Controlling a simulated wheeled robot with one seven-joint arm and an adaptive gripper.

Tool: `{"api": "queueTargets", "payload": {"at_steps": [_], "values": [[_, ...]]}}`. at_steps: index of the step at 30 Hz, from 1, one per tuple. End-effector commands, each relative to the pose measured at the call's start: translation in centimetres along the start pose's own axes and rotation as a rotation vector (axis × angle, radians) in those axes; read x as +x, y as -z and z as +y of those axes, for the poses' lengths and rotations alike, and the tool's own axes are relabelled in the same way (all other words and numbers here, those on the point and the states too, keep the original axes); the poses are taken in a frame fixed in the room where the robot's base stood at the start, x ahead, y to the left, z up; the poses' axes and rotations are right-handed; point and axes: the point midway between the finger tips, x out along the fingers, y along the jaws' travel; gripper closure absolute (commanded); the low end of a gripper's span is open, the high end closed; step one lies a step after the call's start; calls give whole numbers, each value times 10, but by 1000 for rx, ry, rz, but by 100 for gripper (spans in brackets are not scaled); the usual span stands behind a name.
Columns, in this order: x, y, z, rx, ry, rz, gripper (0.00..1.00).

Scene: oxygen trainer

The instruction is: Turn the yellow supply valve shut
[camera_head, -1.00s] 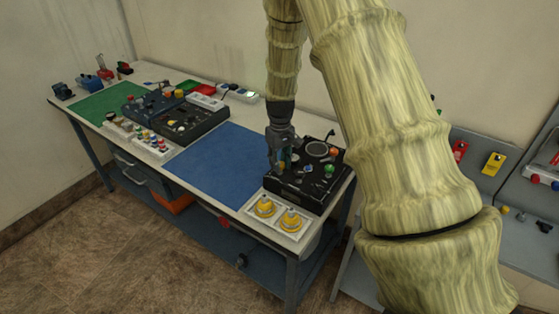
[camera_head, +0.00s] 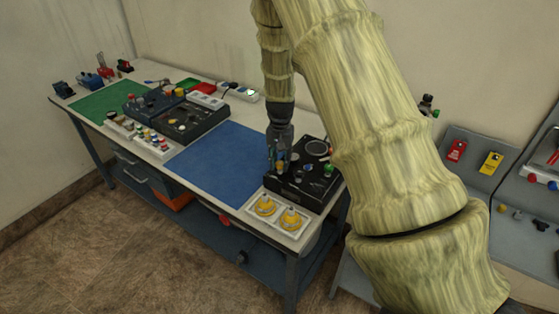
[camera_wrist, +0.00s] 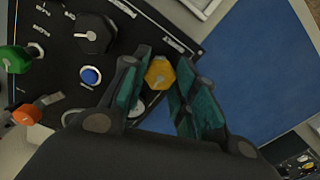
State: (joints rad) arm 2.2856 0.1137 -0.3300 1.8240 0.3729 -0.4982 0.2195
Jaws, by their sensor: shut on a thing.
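The yellow supply valve (camera_wrist: 160,73) is a small yellow knob with a pale pointer mark, on the black trainer panel (camera_wrist: 60,62). In the wrist view my gripper (camera_wrist: 166,85) has a teal-padded finger on either side of the knob and is shut on it. The tips look close against its sides; the knob's base is partly hidden. In the head view my gripper (camera_head: 278,165) points down over the left part of the black panel (camera_head: 300,196) on the bench, and its fingers mostly hide the knob.
Nearby on the panel are a blue button (camera_wrist: 90,76), a green knob (camera_wrist: 14,59), an orange lever (camera_wrist: 27,114) and a large black knob (camera_wrist: 95,33). A tray with two yellow flowmeter-like parts (camera_head: 278,212) sits in front. The blue mat (camera_head: 225,160) to the left is clear.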

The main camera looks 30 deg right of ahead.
Motion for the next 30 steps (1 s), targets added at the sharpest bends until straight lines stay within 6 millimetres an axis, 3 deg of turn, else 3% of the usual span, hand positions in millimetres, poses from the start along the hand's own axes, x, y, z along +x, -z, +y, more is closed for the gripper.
{"api": "queueTargets", "payload": {"at_steps": [21, 22, 25, 30], "values": [[1, -1, 2, 81, -2, -3, 95], [1, -1, 2, 81, -2, -3, 70], [1, -1, 1, 80, -2, -3, 52], [1, -1, 0, 78, -1, -2, 49]]}}
